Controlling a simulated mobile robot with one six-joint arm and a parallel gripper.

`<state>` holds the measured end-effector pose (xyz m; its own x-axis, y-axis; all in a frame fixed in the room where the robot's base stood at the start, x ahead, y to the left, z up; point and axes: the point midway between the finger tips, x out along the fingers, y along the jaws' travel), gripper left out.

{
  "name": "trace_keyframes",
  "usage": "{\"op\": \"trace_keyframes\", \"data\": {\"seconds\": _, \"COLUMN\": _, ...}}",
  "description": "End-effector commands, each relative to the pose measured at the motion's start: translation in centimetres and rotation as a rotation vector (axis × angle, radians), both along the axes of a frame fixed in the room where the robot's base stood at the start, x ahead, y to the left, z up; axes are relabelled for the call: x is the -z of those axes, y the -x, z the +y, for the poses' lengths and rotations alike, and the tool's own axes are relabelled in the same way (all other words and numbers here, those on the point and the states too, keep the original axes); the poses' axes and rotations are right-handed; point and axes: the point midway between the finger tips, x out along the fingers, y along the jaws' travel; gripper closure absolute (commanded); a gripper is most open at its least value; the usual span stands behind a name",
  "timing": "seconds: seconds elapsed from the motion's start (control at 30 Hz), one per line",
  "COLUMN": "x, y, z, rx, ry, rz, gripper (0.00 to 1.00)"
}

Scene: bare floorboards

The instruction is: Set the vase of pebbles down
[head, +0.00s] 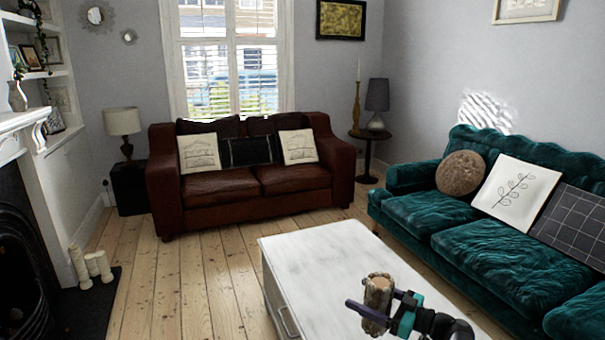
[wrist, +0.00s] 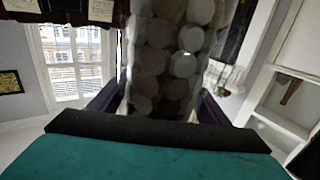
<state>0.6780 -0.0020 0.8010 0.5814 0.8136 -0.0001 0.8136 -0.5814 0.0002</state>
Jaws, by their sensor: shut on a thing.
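The vase of pebbles (head: 378,296) is a glass cylinder filled with brown and grey stones. In the head view it is held upright, or nearly so, over the near part of the white coffee table (head: 325,248). My gripper (head: 381,310) is shut around the vase, with a purple finger showing on its left side. In the wrist view the vase (wrist: 165,60) fills the middle between the two dark fingers, with rounded pebbles visible through the glass. I cannot tell whether its base touches the table top.
The table top beyond the vase is bare. A teal sofa (head: 470,215) stands to the right and a brown leather sofa (head: 250,180) at the back. White candles (head: 92,264) stand by the fireplace at left. Floorboards (head: 180,285) are clear left of the table.

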Motion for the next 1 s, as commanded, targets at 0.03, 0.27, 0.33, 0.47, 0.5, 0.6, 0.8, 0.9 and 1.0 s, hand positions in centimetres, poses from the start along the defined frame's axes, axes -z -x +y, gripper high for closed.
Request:
{"op": "trace_keyframes", "data": {"seconds": 0.03, "x": -1.1, "y": 0.0, "z": 0.0, "rx": 0.000, "ry": -0.005, "rz": -0.003, "gripper": 0.92}}
{"op": "trace_keyframes", "data": {"seconds": 0.27, "x": -2.6, "y": 0.0, "z": 0.0, "rx": 0.000, "ry": -0.005, "rz": -0.003, "gripper": 0.92}}
{"op": "trace_keyframes", "data": {"seconds": 0.33, "x": -3.1, "y": 0.0, "z": 0.0, "rx": 0.000, "ry": -0.005, "rz": -0.003, "gripper": 0.92}}
{"op": "trace_keyframes", "data": {"seconds": 0.47, "x": -3.9, "y": 0.0, "z": 0.0, "rx": 0.000, "ry": -0.005, "rz": -0.003, "gripper": 0.92}}
{"op": "trace_keyframes", "data": {"seconds": 0.5, "x": -4.2, "y": 0.0, "z": 0.0, "rx": 0.000, "ry": -0.005, "rz": -0.003, "gripper": 0.92}}
{"op": "trace_keyframes", "data": {"seconds": 0.6, "x": -4.7, "y": 0.1, "z": 0.0, "rx": 0.000, "ry": -0.005, "rz": -0.003, "gripper": 0.92}}
{"op": "trace_keyframes", "data": {"seconds": 0.8, "x": -5.3, "y": 0.1, "z": 0.0, "rx": 0.000, "ry": -0.005, "rz": -0.003, "gripper": 0.92}}
{"op": "trace_keyframes", "data": {"seconds": 0.9, "x": -5.5, "y": 0.1, "z": 0.0, "rx": 0.000, "ry": -0.005, "rz": -0.003, "gripper": 0.92}}
{"op": "trace_keyframes", "data": {"seconds": 1.0, "x": -5.5, "y": 0.1, "z": 0.1, "rx": 0.000, "ry": -0.005, "rz": -0.003, "gripper": 0.92}}
